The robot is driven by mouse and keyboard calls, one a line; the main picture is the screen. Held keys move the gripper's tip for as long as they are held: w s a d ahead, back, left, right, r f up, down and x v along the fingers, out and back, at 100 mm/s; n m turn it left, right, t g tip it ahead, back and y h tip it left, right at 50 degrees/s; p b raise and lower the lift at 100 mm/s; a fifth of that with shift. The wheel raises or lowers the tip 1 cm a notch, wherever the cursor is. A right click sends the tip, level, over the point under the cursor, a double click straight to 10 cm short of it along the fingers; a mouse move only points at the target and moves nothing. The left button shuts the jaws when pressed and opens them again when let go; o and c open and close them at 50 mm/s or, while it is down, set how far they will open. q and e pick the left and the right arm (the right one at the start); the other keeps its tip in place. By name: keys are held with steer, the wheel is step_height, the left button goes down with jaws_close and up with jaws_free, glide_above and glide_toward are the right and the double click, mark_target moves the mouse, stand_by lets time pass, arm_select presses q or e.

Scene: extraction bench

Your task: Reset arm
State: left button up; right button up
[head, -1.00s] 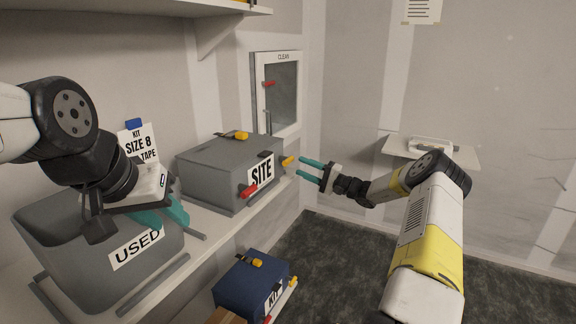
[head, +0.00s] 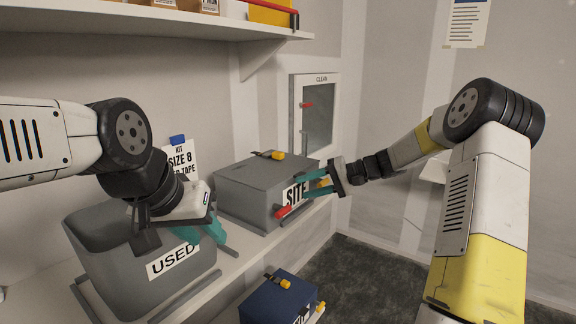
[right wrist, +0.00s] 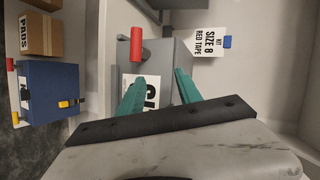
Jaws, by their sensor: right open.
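My right gripper (head: 312,184) is open, with teal fingers reaching left in front of the grey SITE box (head: 262,180) on the bench shelf. In the right wrist view its two fingers (right wrist: 160,95) are spread, with the SITE box (right wrist: 182,60) and its red latch (right wrist: 136,45) beyond them. I see nothing held between them. My left gripper (head: 206,232) hangs over the right rim of the grey USED bin (head: 105,262), teal fingers pointing down and right. Its fingers overlap in this view, so its opening is unclear.
A blue kit box (head: 272,303) sits low at the front, with a cardboard PADS box (right wrist: 42,36) near it in the wrist view. A SIZE 8 card (head: 181,160) stands behind the bin. A CLEAN cabinet (head: 316,115) hangs on the wall. An upper shelf (head: 150,22) runs overhead.

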steer(key=s+d+r+t+h, duration=0.1)
steer(key=s+d+r+h, duration=0.1)
steer(key=s, duration=0.9)
steer(key=s+d+r+n+t+h, duration=0.1)
steer(key=s+h, duration=0.4)
steer(key=s, duration=0.6)
steer(key=s+d+r+t+h, duration=0.1)
steer(key=s+d+r+h, duration=0.3)
steer(key=s, duration=0.8)
steer(key=shift+d+n, duration=0.3)
steer(key=shift+n, duration=0.1)
steer(key=shift+s+r, duration=0.1)
